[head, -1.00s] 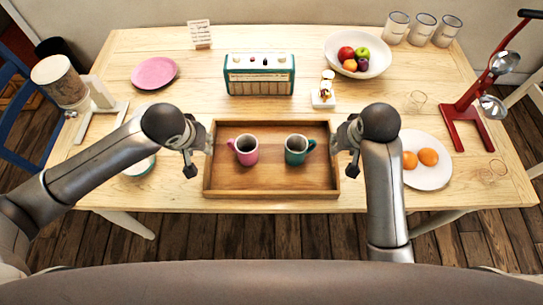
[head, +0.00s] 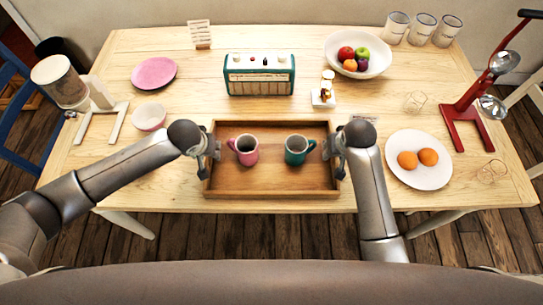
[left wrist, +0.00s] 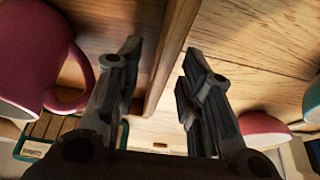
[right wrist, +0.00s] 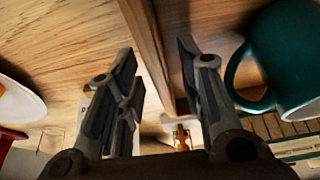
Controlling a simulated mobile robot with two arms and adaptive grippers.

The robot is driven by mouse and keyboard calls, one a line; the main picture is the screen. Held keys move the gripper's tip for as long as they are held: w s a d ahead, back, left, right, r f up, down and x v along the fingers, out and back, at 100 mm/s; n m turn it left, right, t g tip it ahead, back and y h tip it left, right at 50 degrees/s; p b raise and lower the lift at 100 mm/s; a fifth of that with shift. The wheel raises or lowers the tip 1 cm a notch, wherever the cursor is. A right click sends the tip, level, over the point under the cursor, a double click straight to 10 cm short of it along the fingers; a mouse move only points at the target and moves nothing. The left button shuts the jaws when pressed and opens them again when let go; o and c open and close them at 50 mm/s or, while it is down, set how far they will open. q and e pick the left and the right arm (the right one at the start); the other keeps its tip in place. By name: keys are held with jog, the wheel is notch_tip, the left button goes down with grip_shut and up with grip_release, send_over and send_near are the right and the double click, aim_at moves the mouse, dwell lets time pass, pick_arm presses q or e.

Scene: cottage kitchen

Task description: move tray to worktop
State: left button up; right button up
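The brown wooden tray (head: 270,192) lies flat on the table near its front edge. A pink mug (head: 246,152) and a dark green mug (head: 296,150) stand in it. My left gripper (head: 207,154) is at the tray's left wall. In the left wrist view the left gripper (left wrist: 160,62) has its fingers apart, with the wall (left wrist: 168,62) between them. My right gripper (head: 338,155) is at the right wall. In the right wrist view the right gripper (right wrist: 156,52) is likewise open, with the wall (right wrist: 148,45) between its fingers.
Behind the tray stand a green radio (head: 259,76) and a small figurine (head: 324,92). A white plate with oranges (head: 420,178) is right of my right arm. A pink bowl (head: 149,117) and a white stand (head: 101,120) are left. A red metal stand (head: 465,125) is far right.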

pick_arm(q)
jog(key=shift+c, duration=0.4)
pick_arm(e)
jog(key=shift+c, duration=0.4)
pick_arm(q)
grip_shut()
pick_arm(e)
grip_shut()
pick_arm(q)
jog(key=shift+r, duration=0.1)
pick_arm(e)
jog(key=shift+r, duration=0.1)
